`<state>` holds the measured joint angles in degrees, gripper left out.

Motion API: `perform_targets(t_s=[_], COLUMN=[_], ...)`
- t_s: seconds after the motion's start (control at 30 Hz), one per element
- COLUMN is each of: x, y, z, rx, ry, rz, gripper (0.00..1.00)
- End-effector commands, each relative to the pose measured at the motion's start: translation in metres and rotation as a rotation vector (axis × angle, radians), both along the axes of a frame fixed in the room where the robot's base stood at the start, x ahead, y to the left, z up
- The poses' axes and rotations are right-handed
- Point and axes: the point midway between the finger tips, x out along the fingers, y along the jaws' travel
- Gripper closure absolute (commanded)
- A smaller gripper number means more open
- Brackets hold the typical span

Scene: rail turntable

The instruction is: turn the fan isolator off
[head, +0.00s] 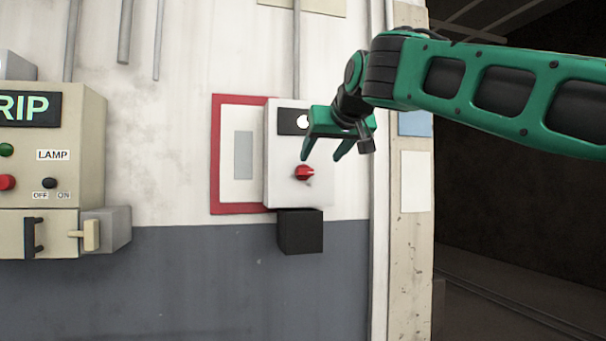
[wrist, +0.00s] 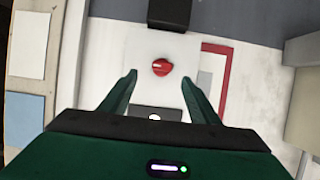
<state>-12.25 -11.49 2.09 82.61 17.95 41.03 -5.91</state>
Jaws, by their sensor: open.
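The fan isolator is a pale grey box (head: 285,190) on the wall with a red rotary knob (head: 304,172) on its front and a dark label with a white fan symbol (head: 292,121) above the knob. My green gripper (head: 321,156) is open and empty in front of the box, its fingertips a little above the knob in the head view. In the wrist view the knob (wrist: 162,67) shows beyond the gap between the open fingers (wrist: 159,75), apart from them. The gripper hides part of the label. No on or off marking is readable at the knob.
A red-framed panel (head: 223,205) is on the wall left of the box, and a black box (head: 300,232) is below it. A beige control panel (head: 60,120) with buttons and a lever is at the far left. A dark opening (head: 510,210) is at the right.

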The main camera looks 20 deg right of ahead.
Motion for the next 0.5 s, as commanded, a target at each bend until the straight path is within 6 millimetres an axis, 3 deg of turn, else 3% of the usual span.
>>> perform_targets(t_s=[0.13,0.5], x=[0.006,0.059], y=[0.007,0.006], z=[0.009,-0.015], rx=[0.002,0.001], ry=[-0.019,-0.016], rz=[0.010,0.008], gripper=[0.44,0.44])
